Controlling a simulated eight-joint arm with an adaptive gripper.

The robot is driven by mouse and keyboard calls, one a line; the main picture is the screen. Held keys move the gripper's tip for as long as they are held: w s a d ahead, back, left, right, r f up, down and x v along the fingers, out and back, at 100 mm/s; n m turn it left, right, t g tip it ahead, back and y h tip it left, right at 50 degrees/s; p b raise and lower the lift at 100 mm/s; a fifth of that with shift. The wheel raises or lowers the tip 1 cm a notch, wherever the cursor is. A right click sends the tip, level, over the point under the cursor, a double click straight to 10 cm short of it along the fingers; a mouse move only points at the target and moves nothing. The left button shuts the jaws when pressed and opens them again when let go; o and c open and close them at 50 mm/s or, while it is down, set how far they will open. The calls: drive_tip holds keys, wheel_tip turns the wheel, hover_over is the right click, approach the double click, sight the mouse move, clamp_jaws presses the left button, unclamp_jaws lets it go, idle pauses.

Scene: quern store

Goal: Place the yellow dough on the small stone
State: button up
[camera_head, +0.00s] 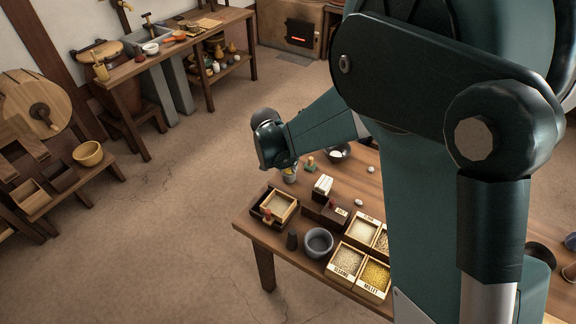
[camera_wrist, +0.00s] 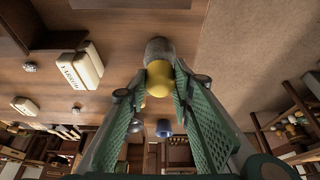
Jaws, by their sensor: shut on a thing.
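The yellow dough (camera_wrist: 159,80) is a smooth rounded lump between the two green fingertips of my gripper (camera_wrist: 161,88) in the wrist view. My gripper is shut on it. A grey, stone-like cylinder (camera_wrist: 158,48) shows just past the dough; whether they touch I cannot tell. In the head view my gripper (camera_head: 287,163) is over the far left part of the table, with the grey cylinder (camera_head: 290,177) right below it. Small pale stones lie on the table, one (camera_head: 358,202) near the white blocks and another (camera_head: 371,170) farther back. Which one is the small stone is unclear.
White blocks (camera_head: 323,185), a wooden tray (camera_head: 266,212), a grey bowl (camera_head: 319,242) and labelled grain boxes (camera_head: 346,262) crowd the near table. My arm hides the table's right part.

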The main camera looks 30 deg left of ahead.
drive_tip(key=shift+f, duration=0.1)
drive_tip(key=o, duration=0.9)
drive_tip(key=p+v, duration=0.2)
drive_tip(key=v, duration=1)
idle(0.8)
